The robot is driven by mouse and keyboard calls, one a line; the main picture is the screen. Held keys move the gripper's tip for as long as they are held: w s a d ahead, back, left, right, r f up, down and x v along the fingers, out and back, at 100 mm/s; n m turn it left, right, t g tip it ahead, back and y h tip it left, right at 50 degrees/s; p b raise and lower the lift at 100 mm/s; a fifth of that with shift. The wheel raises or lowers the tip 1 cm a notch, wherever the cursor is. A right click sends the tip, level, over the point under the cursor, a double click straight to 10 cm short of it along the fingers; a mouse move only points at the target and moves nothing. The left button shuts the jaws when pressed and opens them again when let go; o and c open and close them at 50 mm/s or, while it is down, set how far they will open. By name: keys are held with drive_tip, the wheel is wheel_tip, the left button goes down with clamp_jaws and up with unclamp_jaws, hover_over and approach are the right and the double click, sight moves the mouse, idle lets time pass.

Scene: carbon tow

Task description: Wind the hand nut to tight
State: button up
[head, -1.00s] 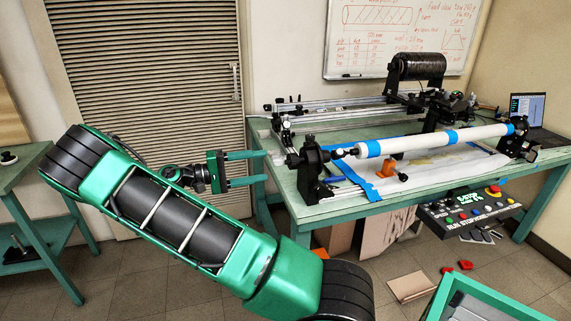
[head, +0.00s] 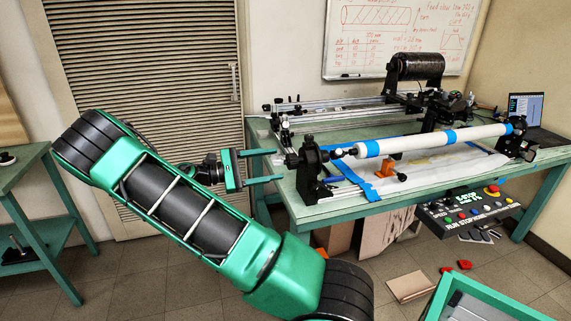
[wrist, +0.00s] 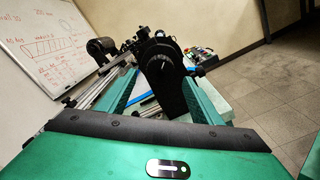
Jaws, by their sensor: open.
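The hand nut appears to be the dark round knob (head: 291,161) on the outer left end of the winder's black headstock (head: 312,170). In the wrist view a black round knob (wrist: 162,64) with a pale line on its face lies straight ahead. My gripper (head: 279,165) is open, its two green fingers apart and pointing at the knob from the left. In the wrist view my gripper (wrist: 160,82) has one finger on each side of the knob. I cannot tell whether the fingers touch it. A white mandrel tube (head: 430,139) with blue tape runs right from the headstock.
The green workbench (head: 350,204) carries the winder rails and a dark tow spool (head: 416,67). An orange-handled part (head: 386,170) stands below the mandrel. A control panel (head: 467,213) hangs at the bench front. A green bin (head: 470,285) is at lower right.

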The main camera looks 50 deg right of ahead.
sight(287, 162)
drive_tip(key=shift+x, duration=3.1)
drive_tip(key=c, duration=1.1)
